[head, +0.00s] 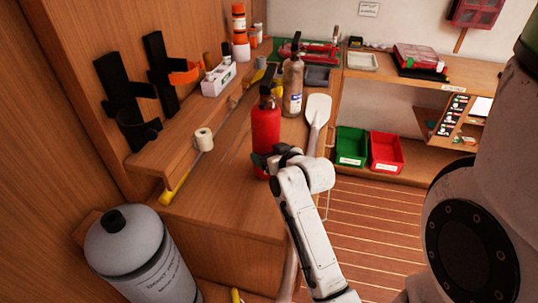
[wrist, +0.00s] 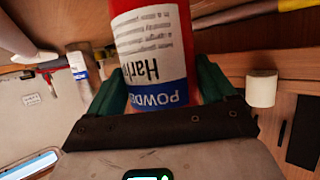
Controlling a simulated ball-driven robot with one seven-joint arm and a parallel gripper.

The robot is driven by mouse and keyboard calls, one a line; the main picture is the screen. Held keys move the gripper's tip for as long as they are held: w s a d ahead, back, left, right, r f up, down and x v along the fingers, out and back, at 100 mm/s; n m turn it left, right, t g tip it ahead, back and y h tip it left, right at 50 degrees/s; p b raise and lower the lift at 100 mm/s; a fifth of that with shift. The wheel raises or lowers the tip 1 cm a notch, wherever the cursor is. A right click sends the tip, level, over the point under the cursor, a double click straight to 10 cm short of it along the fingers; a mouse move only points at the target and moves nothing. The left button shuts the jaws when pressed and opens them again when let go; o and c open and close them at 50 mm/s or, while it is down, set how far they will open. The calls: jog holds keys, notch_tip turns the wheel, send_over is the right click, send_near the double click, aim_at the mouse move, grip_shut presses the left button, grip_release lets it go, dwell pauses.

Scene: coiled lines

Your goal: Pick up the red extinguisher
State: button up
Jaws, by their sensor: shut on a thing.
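The red extinguisher (head: 266,127) stands upright over the wooden counter in the head view, with a dark top. In the wrist view the extinguisher (wrist: 155,50) shows a white and blue label that reads "POWDER", upside down. My gripper (head: 263,162) reaches its lower part in the head view. In the wrist view the green fingers of my gripper (wrist: 163,95) are on both sides of the extinguisher, shut on it. I cannot tell whether its base touches the counter.
A brown bottle (head: 292,85) and a white paddle (head: 317,112) are close behind and right of the extinguisher. A white roll (head: 203,139) lies on the left ledge. A grey cylinder (head: 143,256) stands front left. Green (head: 351,147) and red (head: 386,151) bins sit at right.

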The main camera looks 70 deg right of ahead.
notch_tip(320, 180, up, 3)
jog(key=shift+f, duration=0.1)
jog(key=s+r, duration=0.1)
jog(key=s+a+r, duration=0.1)
jog(key=r, duration=0.1)
jog(key=s+a+r, duration=0.1)
jog(key=s+r, duration=0.1)
jog(key=shift+r, duration=0.2)
jog(key=p, duration=0.7)
send_near(276, 136)
jog(key=s+r, duration=0.1)
jog(key=s, duration=0.2)
jog(key=shift+s+r, duration=0.25)
jog(key=shift+r, duration=0.05)
jog(key=shift+s, duration=0.15)
